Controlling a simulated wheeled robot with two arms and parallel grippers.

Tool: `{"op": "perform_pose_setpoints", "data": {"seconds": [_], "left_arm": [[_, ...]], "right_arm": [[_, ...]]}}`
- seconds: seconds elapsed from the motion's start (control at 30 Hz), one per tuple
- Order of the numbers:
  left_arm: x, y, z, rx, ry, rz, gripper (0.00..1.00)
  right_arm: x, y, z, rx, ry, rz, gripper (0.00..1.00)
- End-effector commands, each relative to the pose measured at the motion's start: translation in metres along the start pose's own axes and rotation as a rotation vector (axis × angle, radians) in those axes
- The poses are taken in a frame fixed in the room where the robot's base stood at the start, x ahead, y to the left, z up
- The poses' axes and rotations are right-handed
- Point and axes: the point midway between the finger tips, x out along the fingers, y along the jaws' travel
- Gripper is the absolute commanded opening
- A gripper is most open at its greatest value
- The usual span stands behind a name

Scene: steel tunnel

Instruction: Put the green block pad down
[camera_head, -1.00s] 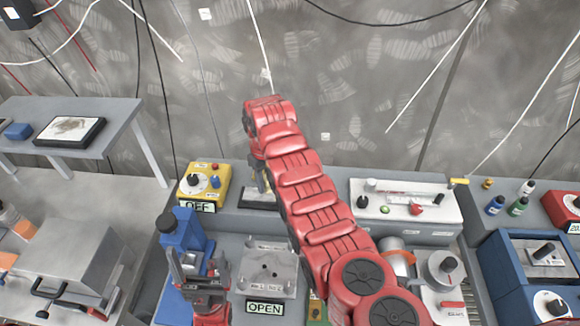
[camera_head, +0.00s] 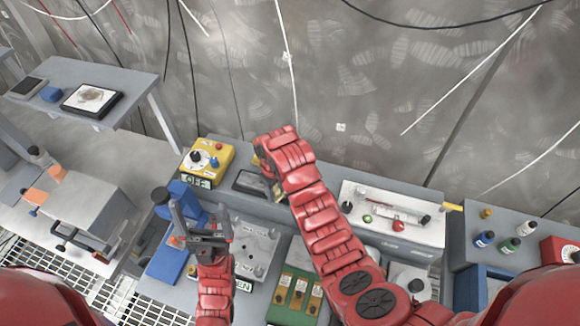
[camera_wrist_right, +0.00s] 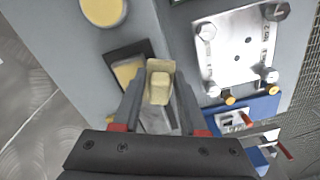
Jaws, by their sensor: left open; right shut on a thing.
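My right gripper (camera_wrist_right: 158,95) is shut on a pale yellow-olive block pad (camera_wrist_right: 159,84), which looks more yellow than green. In the right wrist view the block overlaps a dark-rimmed tray (camera_wrist_right: 117,53) with a yellowish inside; I cannot tell whether they touch. In the head view this tray (camera_head: 250,184) lies on the grey back shelf, and my right arm hides most of the gripper and block. My left gripper (camera_head: 203,222) is open and empty, over the front bench beside a blue device.
A yellow control box (camera_head: 207,162) stands left of the tray. A white panel with knobs (camera_head: 392,215) is to the right on the shelf. A grey metal plate (camera_head: 250,249) and a green board with several tags (camera_head: 296,296) lie in front.

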Motion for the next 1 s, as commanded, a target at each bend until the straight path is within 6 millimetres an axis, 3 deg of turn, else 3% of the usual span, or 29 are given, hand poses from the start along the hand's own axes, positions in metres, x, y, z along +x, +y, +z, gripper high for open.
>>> {"op": "perform_pose_setpoints", "data": {"seconds": [0.03,0.37,0.53,1.0], "left_arm": [[-0.024,0.001,0.004,0.0,0.0,0.0,0.91],[-0.1,0.005,0.017,0.0,0.0,0.0,0.91],[-0.123,0.006,0.021,0.0,0.0,0.0,0.91],[-0.137,0.007,0.023,0.0,0.0,0.0,0.91]], "right_arm": [[0.012,0.013,-0.007,0.007,0.007,-0.001,0.0],[0.019,0.076,-0.03,0.006,0.004,0.002,0.0],[0.018,0.1,-0.039,0.004,0.0,-0.001,0.0],[0.013,0.121,-0.048,0.003,0.0,0.0,0.0]]}}
